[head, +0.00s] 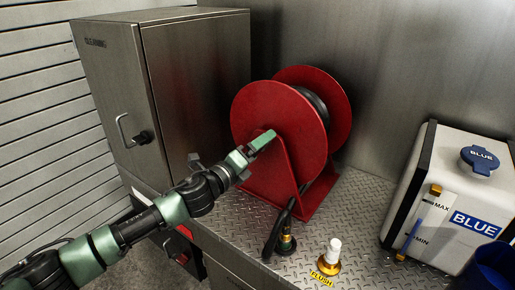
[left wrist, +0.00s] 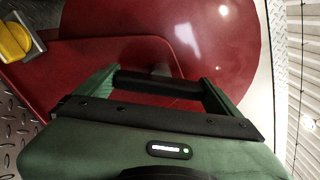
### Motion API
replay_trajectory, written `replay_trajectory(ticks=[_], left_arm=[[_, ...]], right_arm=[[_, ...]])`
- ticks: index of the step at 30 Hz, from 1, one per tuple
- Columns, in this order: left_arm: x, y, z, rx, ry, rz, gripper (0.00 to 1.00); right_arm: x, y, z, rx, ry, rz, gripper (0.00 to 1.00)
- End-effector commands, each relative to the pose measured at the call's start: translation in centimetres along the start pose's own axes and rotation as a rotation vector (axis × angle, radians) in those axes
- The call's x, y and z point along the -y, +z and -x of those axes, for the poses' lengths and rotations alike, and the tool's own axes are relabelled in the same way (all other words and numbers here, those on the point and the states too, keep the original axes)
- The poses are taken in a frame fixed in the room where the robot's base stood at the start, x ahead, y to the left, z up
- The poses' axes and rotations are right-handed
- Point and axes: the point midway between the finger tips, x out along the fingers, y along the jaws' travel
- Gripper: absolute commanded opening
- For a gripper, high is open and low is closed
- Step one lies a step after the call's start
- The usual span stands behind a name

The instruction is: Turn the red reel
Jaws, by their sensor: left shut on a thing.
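The red reel (head: 275,112) stands on the tread-plate deck, two red discs with a dark hose wound between them, on a red stand (head: 290,165). My left gripper (head: 264,139) reaches in from the left to the front of the reel, near its hub. In the left wrist view the red disc (left wrist: 215,35) fills the upper part. There a dark bar (left wrist: 160,86), which looks like the reel's handle, spans between the green fingers of my left gripper (left wrist: 158,92). The gripper is shut on it. My right gripper is not in view.
A steel cabinet (head: 190,80) with a handle stands left of the reel. A black nozzle (head: 276,235) and a white-topped fitting (head: 333,252) by a yellow FLUSH label stand in front. A white tank (head: 435,190) marked BLUE is right. Bare deck (head: 355,205) lies between.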

Motion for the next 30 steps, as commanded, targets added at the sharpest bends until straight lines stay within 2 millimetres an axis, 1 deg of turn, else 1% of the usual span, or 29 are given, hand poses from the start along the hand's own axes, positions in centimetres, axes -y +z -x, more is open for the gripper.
replay_trajectory(ticks=[1,10,11,12,20,23,30], left_arm=[[-0.2,-0.2,0.0,-0.002,0.004,-0.002,0.23],[-0.3,-0.2,0.0,-0.003,0.004,-0.002,0.23],[-0.3,-0.2,0.0,-0.003,0.004,-0.002,0.98],[-0.3,-0.2,0.0,-0.003,0.004,-0.002,1.00],[-0.2,-0.1,0.2,-0.001,0.002,-0.002,1.00],[-0.3,-0.1,1.2,-0.001,0.002,-0.003,1.00],[-0.4,-0.2,5.3,-0.002,0.003,-0.003,1.00]], right_arm=[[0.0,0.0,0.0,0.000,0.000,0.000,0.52],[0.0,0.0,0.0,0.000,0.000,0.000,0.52],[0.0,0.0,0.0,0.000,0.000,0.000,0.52],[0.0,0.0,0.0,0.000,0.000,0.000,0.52],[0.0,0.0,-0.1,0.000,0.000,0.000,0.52],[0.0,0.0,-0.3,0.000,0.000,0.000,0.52],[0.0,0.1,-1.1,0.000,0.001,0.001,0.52]])
